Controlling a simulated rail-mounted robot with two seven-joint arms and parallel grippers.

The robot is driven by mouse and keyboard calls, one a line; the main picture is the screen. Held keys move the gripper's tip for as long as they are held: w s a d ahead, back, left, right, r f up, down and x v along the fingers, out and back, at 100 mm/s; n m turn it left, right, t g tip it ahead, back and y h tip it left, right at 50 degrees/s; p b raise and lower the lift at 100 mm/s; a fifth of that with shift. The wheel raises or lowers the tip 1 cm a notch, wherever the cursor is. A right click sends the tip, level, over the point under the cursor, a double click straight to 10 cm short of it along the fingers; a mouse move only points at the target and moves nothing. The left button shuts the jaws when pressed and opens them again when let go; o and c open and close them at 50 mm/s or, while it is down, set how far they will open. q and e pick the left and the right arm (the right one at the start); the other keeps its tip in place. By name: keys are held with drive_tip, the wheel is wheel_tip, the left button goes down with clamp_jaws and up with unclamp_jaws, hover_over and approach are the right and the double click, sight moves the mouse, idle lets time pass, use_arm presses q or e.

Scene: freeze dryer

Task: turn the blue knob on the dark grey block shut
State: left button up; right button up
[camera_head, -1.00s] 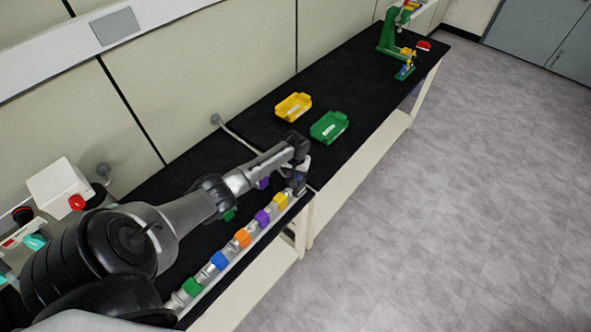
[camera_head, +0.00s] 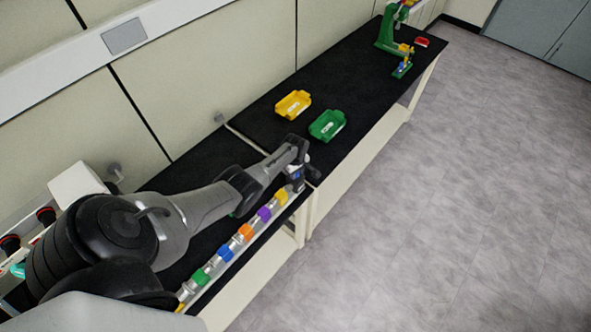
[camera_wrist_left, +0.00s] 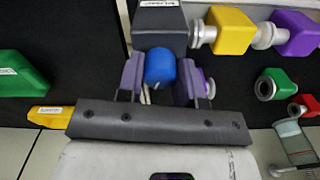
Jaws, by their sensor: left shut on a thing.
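My left gripper (camera_wrist_left: 158,72) is shut on the blue knob (camera_wrist_left: 160,66), with a purple-grey finger on each side of it in the left wrist view. The knob sits at the near face of the dark grey block (camera_wrist_left: 163,24), which carries a white label. In the head view my left gripper (camera_head: 299,183) is at the far end of the row of coloured blocks and largely hides the dark grey block and knob. My right gripper is not in view.
The row continues from the yellow block (camera_head: 282,196) through the purple (camera_head: 264,213) and orange (camera_head: 246,231) blocks. A green bin (camera_head: 327,125) and yellow bin (camera_head: 293,104) stand farther along the bench. A green stand (camera_head: 388,38) is at the far end.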

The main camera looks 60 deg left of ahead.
use_arm(q)
drive_tip(key=n, duration=0.3)
drive_tip(key=shift+p, duration=0.35)
drive_tip(key=shift+n, duration=0.7)
drive_tip(key=o, duration=0.9)
